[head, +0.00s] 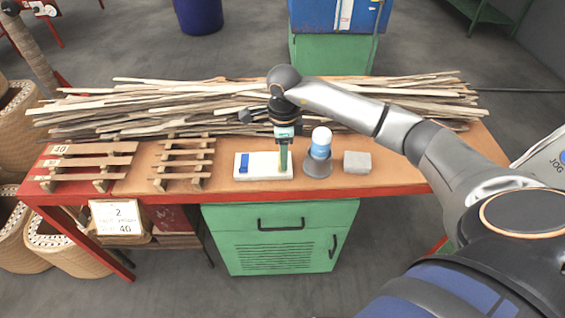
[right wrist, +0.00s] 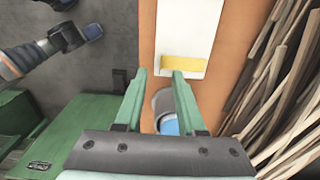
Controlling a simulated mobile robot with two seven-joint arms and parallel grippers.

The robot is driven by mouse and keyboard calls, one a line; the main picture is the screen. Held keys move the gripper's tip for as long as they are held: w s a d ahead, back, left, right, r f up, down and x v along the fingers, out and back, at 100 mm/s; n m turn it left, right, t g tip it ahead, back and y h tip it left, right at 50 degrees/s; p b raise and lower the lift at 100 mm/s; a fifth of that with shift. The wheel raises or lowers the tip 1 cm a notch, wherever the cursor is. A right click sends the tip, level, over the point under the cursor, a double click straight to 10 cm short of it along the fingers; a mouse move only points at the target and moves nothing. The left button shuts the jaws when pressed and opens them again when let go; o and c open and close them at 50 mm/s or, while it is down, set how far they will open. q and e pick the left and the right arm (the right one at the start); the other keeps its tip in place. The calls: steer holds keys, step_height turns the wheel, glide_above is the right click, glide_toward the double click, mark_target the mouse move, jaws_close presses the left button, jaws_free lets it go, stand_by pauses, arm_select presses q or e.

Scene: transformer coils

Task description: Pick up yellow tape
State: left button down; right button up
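The yellow tape (right wrist: 183,63) lies on a white board (right wrist: 185,25) in the right wrist view, just beyond my fingertips. In the head view, my right gripper (head: 284,170) hangs over the right part of the white board (head: 268,174) and hides the tape. A blue piece (head: 244,163) sits on the board's left part. My right gripper in the right wrist view (right wrist: 159,75) is open, with a clear gap between its green fingers and nothing held. My left gripper does not show in the head view; an arm end at the upper left of the right wrist view is unclear.
Right of the board stand a blue-and-white bottle in a grey holder (head: 319,152) and a grey block (head: 357,162). Long wooden sticks (head: 180,105) fill the bench's back. Wooden racks (head: 183,160) stand at the left. The bench's right front is bare.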

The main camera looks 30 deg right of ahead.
step_height(320, 180, down, 3)
steer(key=shift+a+f, duration=0.1)
steer(key=shift+f, duration=0.1)
jaws_close()
stand_by(0.6)
